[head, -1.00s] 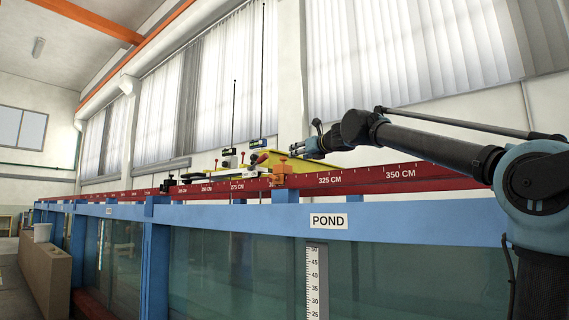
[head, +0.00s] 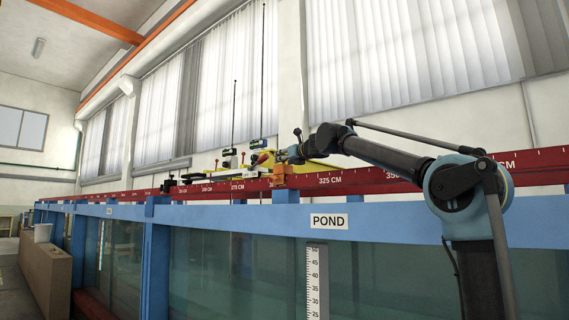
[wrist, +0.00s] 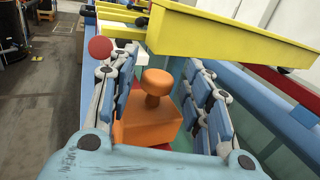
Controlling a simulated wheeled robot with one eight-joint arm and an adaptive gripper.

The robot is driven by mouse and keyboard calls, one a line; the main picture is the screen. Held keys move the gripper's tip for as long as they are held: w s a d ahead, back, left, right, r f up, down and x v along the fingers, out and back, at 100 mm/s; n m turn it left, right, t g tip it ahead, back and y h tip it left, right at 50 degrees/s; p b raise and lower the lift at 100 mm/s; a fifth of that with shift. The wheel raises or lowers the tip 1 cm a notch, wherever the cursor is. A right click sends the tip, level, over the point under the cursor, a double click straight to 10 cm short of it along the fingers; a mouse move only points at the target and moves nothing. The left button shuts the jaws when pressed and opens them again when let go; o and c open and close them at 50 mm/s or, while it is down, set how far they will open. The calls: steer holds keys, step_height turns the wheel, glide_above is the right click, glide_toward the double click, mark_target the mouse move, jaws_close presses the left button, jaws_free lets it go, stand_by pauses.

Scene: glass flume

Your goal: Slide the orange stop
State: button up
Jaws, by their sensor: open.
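The orange stop (head: 281,176) sits on the red scaled rail (head: 345,180), a little left of the 325 CM mark. In the wrist view the orange stop (wrist: 146,122) is a block with a round knob on top. My gripper (head: 281,156) is at the top of the stop in the head view. In the wrist view my gripper (wrist: 157,80) is open, with one finger on each side of the knob and block. Gaps show between the fingers and the knob. The stop's underside is hidden.
A yellow carriage (wrist: 225,32) lies close beyond the fingers, with a red ball knob (wrist: 100,47) near the left finger. In the head view, thin upright rods stand left of my gripper. The blue flume frame (head: 400,230) runs below the rail.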

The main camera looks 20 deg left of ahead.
steer(key=shift+w+a, duration=0.4)
steer(key=shift+a, duration=0.1)
